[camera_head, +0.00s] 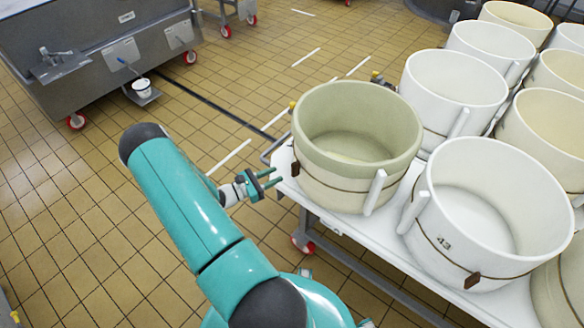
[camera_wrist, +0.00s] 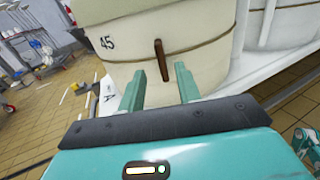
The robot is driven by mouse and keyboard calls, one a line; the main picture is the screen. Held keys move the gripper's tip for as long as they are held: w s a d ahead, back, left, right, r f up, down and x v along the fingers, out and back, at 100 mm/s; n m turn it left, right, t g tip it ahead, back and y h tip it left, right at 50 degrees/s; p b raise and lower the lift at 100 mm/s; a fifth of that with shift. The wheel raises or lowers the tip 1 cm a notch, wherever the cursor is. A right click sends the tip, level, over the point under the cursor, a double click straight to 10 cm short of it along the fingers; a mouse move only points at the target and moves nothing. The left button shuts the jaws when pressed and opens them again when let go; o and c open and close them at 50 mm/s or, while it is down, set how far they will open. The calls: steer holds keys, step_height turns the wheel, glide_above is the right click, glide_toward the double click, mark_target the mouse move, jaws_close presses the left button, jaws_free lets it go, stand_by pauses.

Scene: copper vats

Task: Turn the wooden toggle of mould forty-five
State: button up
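Mould forty-five is a cream tub (camera_head: 357,190) at the near left corner of the white table; its number 45 shows in the wrist view (camera_wrist: 107,42). A thin brown band runs around it. The wooden toggle (camera_wrist: 161,58) is a slim brown peg on this band, standing nearly upright; in the head view it is a small brown piece (camera_head: 295,168) on the tub's left side. My gripper (camera_head: 278,177) is just left of the tub. In the wrist view its two fingers (camera_wrist: 160,80) are apart, with the toggle ahead between them and nothing held.
The white table (camera_head: 385,235) holds several more moulds, including mould 43 (camera_head: 480,235) close by at right. A grey vat (camera_head: 95,50) stands at the far left. The tiled floor between is largely clear.

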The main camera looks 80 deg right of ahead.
mark_target(292, 168)
steer(key=x, duration=0.8)
jaws_close()
